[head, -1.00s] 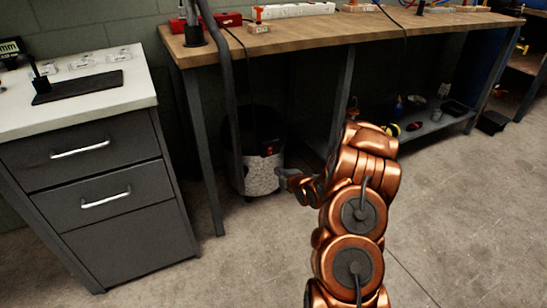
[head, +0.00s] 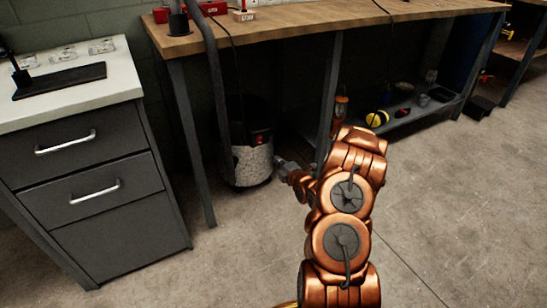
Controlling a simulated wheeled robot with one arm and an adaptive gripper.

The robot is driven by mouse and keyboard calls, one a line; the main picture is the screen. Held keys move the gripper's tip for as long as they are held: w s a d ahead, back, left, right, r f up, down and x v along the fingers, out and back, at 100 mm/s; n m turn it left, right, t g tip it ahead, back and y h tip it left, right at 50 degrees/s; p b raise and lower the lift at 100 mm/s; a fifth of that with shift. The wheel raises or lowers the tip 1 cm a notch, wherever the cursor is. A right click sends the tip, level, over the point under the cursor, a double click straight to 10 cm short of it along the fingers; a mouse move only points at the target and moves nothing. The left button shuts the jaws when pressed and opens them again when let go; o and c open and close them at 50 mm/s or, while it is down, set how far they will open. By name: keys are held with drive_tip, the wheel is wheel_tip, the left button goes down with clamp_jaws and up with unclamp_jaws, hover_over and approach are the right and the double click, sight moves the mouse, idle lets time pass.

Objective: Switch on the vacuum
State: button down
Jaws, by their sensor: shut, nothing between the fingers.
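The vacuum (head: 252,165) stands on the floor under the wooden workbench, a dark upper drum with a speckled pale lower band. A small red switch (head: 258,139) shows on its dark upper front. A thick dark hose (head: 217,85) runs up from the vacuum's left side to the bench top. My gripper (head: 281,163) is small in the picture, just right of the vacuum and lower than the red switch. It is shut with nothing held. I cannot tell whether its tip touches the drum.
A bench leg (head: 192,145) stands left of the vacuum, and another leg (head: 328,100) stands behind my arm. A grey drawer cabinet (head: 95,200) is at the left. A low shelf (head: 415,117) holds small items at the right. The floor in front is clear.

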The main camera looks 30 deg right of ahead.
sight(260, 143)
drive_tip(key=w+b, duration=0.1)
drive_tip(key=w, duration=0.3)
drive_tip(key=w+f+b, duration=0.1)
drive_tip(key=w+b, duration=0.1)
drive_tip(key=w, duration=0.1)
drive_tip(key=w+d+b, duration=0.1)
drive_tip(key=w, duration=0.3)
drive_tip(key=shift+w+f, duration=0.35)
drive_tip(key=shift+w+r+b, duration=0.1)
drive_tip(key=shift+w+b, duration=0.3)
drive_tip(key=shift+w, duration=0.05)
drive_tip(key=shift+w, duration=0.15)
drive_tip(key=shift+w+d+t+p, duration=0.1)
drive_tip(key=shift+t+p, duration=0.2)
drive_tip(key=shift+p, duration=0.1)
drive_tip(key=shift+s+p, duration=0.5)
drive_tip(key=shift+s, duration=0.05)
drive_tip(key=s+a+f+p, duration=0.1)
drive_tip(key=s+p, duration=0.4)
drive_tip(key=s, duration=0.7)
drive_tip(key=shift+s+f, duration=0.4)
drive_tip(key=shift+a, duration=0.1)
